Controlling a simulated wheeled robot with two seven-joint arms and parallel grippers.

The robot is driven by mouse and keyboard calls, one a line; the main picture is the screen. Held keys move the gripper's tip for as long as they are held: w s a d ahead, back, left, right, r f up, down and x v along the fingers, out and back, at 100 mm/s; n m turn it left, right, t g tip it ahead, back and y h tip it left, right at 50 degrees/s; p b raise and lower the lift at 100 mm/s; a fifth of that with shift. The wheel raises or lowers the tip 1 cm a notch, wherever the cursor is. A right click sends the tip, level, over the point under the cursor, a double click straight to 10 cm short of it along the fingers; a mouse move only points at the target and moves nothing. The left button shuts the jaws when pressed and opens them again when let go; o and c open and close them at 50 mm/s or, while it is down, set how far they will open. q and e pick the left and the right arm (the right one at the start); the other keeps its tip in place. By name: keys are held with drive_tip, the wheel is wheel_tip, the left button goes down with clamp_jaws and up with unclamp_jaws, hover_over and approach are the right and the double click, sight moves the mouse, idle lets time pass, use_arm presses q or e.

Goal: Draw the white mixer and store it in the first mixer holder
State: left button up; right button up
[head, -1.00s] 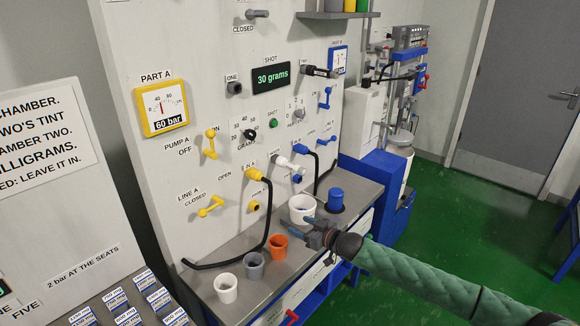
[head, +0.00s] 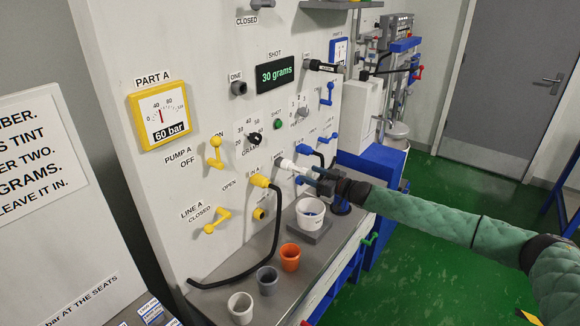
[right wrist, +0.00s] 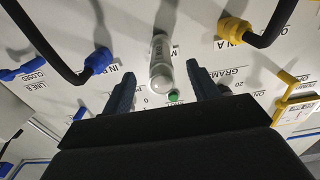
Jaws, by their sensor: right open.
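The white mixer (head: 287,164) sticks out of the panel between the yellow and blue hose plugs. In the right wrist view the white mixer (right wrist: 161,68) points towards the camera, its rounded end between the fingers. My right gripper (head: 308,177) is open, with its blue fingers beside the mixer's outer end. A short grey holder labelled ONE (head: 238,88) is on the panel, seemingly empty. My left gripper is out of view.
A yellow hose plug (head: 260,181) and a blue hose plug (head: 305,151) flank the mixer. A dark rod (head: 320,66) sticks out at the upper right. White, grey and orange cups stand on the bench, including a large white cup (head: 310,211) below my gripper.

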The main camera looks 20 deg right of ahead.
drive_tip(key=shift+w+a, duration=0.2)
drive_tip(key=shift+a, duration=0.1)
drive_tip(key=shift+w, duration=0.1)
